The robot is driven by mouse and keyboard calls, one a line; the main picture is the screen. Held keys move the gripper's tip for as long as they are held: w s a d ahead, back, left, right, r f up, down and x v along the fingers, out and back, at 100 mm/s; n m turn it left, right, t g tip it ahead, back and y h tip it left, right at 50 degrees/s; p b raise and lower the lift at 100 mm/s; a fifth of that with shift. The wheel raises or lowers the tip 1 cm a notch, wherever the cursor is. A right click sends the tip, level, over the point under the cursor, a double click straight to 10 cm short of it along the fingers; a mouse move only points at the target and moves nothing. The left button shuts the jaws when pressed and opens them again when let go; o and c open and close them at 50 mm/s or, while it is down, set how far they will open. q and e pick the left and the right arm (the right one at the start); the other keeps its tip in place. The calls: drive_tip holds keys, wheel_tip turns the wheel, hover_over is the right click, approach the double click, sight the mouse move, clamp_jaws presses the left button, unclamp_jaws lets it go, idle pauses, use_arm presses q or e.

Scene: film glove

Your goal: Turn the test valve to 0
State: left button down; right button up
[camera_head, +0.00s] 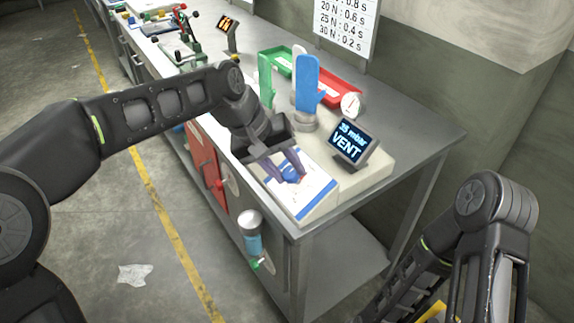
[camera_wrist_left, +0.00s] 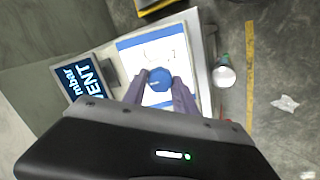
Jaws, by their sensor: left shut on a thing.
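The blue valve knob (camera_head: 290,174) sits on a white panel with blue bands (camera_head: 312,200) on a sloped block at the bench's front edge. It also shows in the left wrist view (camera_wrist_left: 160,78), as a round blue knob between the fingers. My left gripper (camera_head: 289,177) reaches down over the panel and is shut on the knob. The fingers partly hide the knob and the scale marks around it, so its setting cannot be read. The small display (camera_head: 347,144) beside it reads "35 mbar VENT". My right arm shows at lower right, but its gripper is out of view.
A bottle with blue content (camera_head: 251,236) hangs at the bench front. The right bench end is clear.

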use_arm(q)
drive_tip(key=shift+n, duration=0.4)
drive_tip(key=c, duration=1)
unclamp_jaws()
drive_tip(key=v, duration=0.7)
drive_tip(key=shift+a+r, duration=0.3)
drive_tip(key=shift+r, duration=0.05)
